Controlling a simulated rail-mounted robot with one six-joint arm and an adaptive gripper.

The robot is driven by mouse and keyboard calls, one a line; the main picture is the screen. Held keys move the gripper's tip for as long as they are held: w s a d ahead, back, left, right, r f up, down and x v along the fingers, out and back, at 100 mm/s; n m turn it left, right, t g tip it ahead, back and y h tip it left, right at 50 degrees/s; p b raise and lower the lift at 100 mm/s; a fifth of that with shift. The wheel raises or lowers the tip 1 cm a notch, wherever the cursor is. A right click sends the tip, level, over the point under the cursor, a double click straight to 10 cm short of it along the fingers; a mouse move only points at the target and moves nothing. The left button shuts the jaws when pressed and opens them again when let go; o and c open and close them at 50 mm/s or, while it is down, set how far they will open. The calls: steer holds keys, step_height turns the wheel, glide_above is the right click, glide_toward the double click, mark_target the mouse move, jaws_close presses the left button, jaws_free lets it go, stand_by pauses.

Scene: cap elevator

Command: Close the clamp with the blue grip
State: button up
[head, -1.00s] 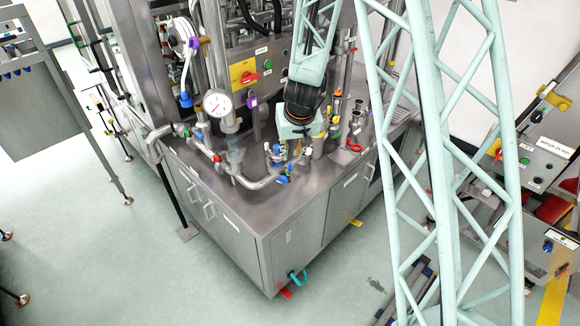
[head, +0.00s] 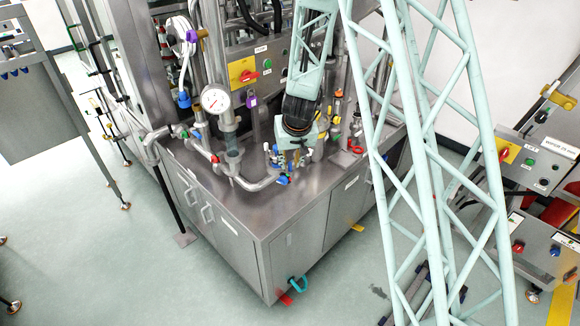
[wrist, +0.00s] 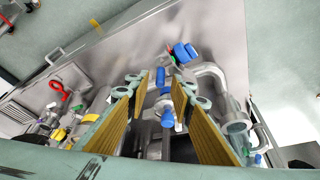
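Small blue-gripped fittings sit on pipework on the steel bench. In the wrist view, a metal fitting with blue parts (wrist: 167,118) lies between my fingers; it looks like the clamp, but I cannot tell for certain. Another blue grip (wrist: 185,52) is beyond and right of the fingertips, on a bent pipe, and shows in the head view (head: 283,180). My gripper (wrist: 160,84) is open, with one finger on each side of the fitting. Contact is not clear. In the head view my gripper (head: 296,160) is low over the bench corner and hides part of the fittings.
A pressure gauge (head: 215,98) and upright pipes stand left of my gripper. A bent steel pipe (head: 252,184) runs in front. Red and yellow valve handles (head: 355,149) stand to the right. The bench's front corner (head: 270,225) is clear.

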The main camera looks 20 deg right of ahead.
steer(key=shift+w+f, duration=0.25)
steer(key=shift+f, duration=0.4)
steer(key=shift+c, duration=0.2)
jaws_close()
